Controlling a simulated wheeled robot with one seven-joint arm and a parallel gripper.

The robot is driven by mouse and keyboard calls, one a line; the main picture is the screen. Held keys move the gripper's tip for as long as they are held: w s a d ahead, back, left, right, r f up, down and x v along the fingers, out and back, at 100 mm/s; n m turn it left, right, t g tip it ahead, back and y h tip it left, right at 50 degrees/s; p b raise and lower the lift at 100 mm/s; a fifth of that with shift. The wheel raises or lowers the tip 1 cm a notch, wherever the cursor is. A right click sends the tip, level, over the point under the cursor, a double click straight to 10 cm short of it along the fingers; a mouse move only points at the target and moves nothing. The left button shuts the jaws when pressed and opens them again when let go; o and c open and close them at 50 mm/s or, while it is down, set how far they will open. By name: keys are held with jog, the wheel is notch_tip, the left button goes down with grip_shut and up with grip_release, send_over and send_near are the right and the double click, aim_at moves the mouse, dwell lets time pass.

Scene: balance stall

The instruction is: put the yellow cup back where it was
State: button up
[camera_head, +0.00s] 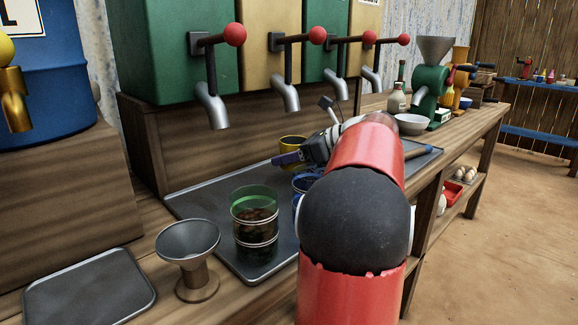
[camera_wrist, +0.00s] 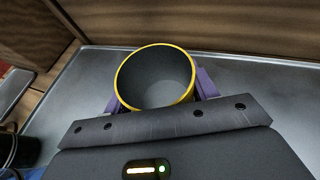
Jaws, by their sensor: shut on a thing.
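The yellow cup (camera_head: 292,143) shows in the head view behind my gripper, over the grey metal tray under the taps. In the wrist view the cup (camera_wrist: 156,52) is upright with its open mouth toward the camera, and its inside looks dark and empty. My gripper (camera_head: 290,159) is shut on the cup, with a purple finger (camera_wrist: 205,84) on each side of it. The cup's base is hidden, so I cannot tell whether it touches the tray (camera_head: 191,205). My arm hides part of the tray.
A green-rimmed glass jar (camera_head: 254,222) with dark contents stands on the tray's near left part. A blue cup (camera_head: 303,184) is beside my arm. A metal funnel (camera_head: 188,243) on a wooden stand is at the left. Taps with red knobs (camera_head: 235,34) hang above. A white bowl (camera_head: 411,125) stands farther right.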

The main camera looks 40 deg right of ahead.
jog(key=shift+w+f, duration=0.2)
jog(key=shift+f, duration=1.15)
jog(key=shift+f, duration=0.1)
jog(key=o, duration=1.1)
jog(key=shift+s+r, duration=0.1)
jog(key=shift+r, duration=0.1)
jog(key=v, duration=1.1)
jog(key=shift+s+d+p, duration=0.25)
jog(key=shift+p, duration=0.15)
jog(key=shift+s, duration=0.1)
